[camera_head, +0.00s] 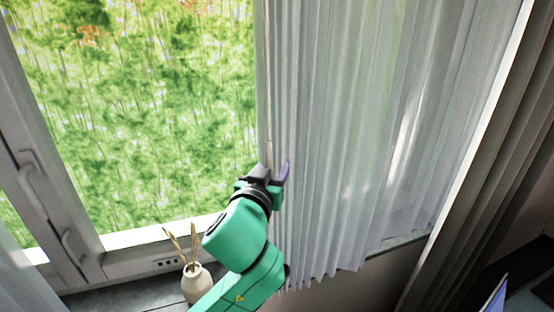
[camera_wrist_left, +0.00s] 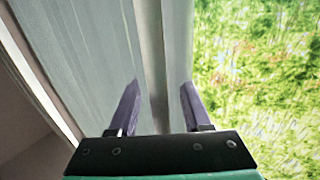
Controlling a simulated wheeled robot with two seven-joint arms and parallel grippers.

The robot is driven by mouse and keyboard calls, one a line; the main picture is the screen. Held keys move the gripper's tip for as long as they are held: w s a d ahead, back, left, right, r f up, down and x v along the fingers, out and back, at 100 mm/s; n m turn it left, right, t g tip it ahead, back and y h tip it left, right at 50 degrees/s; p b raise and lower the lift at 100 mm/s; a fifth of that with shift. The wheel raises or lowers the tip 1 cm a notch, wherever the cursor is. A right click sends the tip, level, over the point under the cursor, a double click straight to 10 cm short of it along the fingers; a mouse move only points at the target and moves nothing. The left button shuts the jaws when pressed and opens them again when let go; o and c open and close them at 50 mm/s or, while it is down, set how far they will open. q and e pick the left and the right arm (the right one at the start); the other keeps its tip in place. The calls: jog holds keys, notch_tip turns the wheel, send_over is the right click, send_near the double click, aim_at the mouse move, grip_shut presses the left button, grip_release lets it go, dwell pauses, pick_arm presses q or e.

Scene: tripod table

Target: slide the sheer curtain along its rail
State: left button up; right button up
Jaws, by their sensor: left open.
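The sheer curtain (camera_head: 345,130) hangs in white pleats over the right part of the window in the head view. Its left edge runs down beside the open glass. My left gripper (camera_head: 272,172) is at that edge, low on the curtain. In the left wrist view, the two purple fingers of my left gripper (camera_wrist_left: 158,105) are apart. The curtain's edge (camera_wrist_left: 172,60) passes between and beyond them; I cannot tell whether the fingers touch it. The curtain rail is out of view. My right gripper is not in view.
A small cream vase (camera_head: 195,283) with dried stems stands on the sill, left of my left arm. A window frame with handles (camera_head: 30,180) is at the left. A darker drape (camera_head: 500,150) hangs at the right. Green foliage shows through the bare glass.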

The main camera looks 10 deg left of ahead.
pick_arm(q)
jog(key=shift+s+r, duration=0.25)
jog(key=shift+s, duration=0.3)
jog(key=shift+c, duration=0.2)
jog(key=shift+s+r, duration=0.1)
jog(key=shift+s, duration=0.15)
grip_shut()
jog(key=shift+w, duration=0.15)
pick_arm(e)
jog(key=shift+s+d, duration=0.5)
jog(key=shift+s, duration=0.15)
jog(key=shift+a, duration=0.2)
